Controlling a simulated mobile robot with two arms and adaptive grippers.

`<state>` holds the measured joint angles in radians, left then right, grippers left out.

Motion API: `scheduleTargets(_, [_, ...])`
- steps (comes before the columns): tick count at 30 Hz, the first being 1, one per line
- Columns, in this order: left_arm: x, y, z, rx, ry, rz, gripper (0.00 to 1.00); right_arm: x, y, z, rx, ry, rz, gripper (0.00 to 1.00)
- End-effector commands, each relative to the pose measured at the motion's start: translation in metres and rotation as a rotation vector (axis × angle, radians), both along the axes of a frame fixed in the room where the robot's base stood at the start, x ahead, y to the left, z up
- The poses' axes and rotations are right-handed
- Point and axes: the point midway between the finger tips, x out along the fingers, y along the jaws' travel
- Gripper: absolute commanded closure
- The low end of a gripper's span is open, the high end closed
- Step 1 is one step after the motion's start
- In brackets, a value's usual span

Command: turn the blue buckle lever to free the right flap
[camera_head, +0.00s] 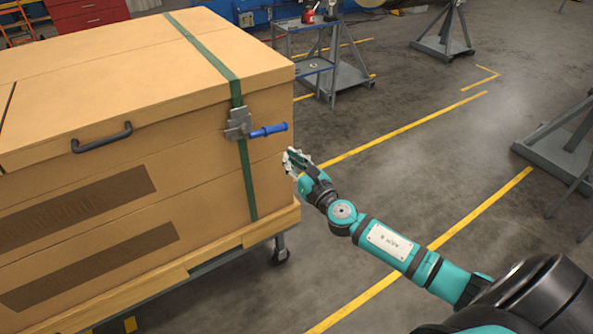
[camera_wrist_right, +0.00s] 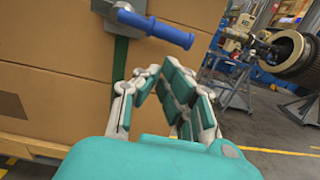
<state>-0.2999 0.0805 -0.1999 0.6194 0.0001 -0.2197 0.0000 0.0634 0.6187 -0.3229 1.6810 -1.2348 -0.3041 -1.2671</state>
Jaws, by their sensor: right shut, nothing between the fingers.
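The blue buckle lever (camera_head: 268,130) sticks out to the right from a grey metal buckle (camera_head: 238,124) on the front of a large tan crate. A green strap (camera_head: 249,185) runs over the lid and down the front through the buckle. My right gripper (camera_head: 292,157) is shut and empty, just below and to the right of the lever, apart from it. In the right wrist view the lever (camera_wrist_right: 155,27) lies above the fingers (camera_wrist_right: 160,75). The flap's edge is hard to make out. My left gripper is not in view.
The crate (camera_head: 90,150) rests on a wheeled base and has a black handle (camera_head: 101,138) on its front. A grey cart (camera_head: 318,65) stands behind it. Grey stands (camera_head: 445,38) are farther right. The floor between is clear.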

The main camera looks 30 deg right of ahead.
Motion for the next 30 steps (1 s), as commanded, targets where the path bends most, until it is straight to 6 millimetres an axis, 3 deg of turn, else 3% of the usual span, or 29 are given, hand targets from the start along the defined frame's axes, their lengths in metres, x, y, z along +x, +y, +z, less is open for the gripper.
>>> scheduleTargets(3, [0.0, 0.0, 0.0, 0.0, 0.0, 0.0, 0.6, -0.025, -0.001, -0.002, 0.0, 0.003, 0.0, 1.0])
scheduleTargets(9, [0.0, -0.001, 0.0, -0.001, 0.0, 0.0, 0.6, -0.047, -0.002, -0.002, 0.0, 0.0, -0.001, 1.0])
scheduleTargets(30, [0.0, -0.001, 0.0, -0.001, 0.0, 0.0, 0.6, -0.052, -0.004, -0.009, 0.02, 0.013, -0.008, 1.0])
